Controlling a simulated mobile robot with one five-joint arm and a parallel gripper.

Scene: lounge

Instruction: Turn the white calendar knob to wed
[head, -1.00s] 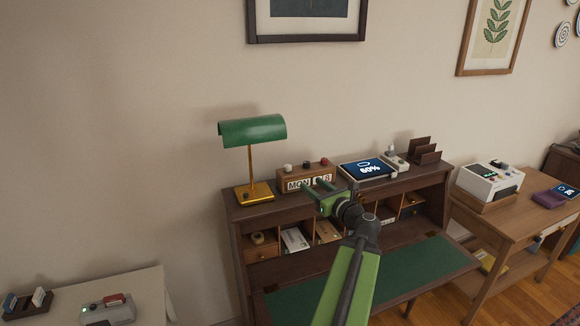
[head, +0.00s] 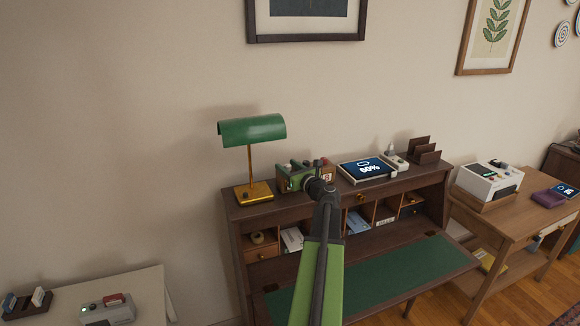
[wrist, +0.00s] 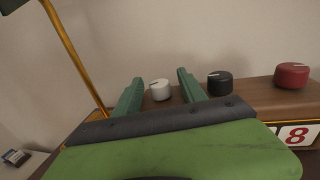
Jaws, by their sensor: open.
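The wooden calendar (head: 328,172) stands on top of the desk, right of the lamp. My gripper (head: 284,172) is in front of its left part and hides the day window in the head view. In the wrist view the white knob (wrist: 160,91) shows between the two green fingers of my open gripper (wrist: 160,80), beyond their tips or level with them; I cannot tell whether they touch it. The black knob (wrist: 220,84) is just right of the right finger. The red knob (wrist: 291,76) is farther right, above a number card (wrist: 296,135) showing 8.
A green-shaded lamp (head: 252,130) stands close on the left; its brass post (wrist: 75,55) is near my left finger. A tablet (head: 366,170) reading 60% lies to the right. The wall is behind the calendar.

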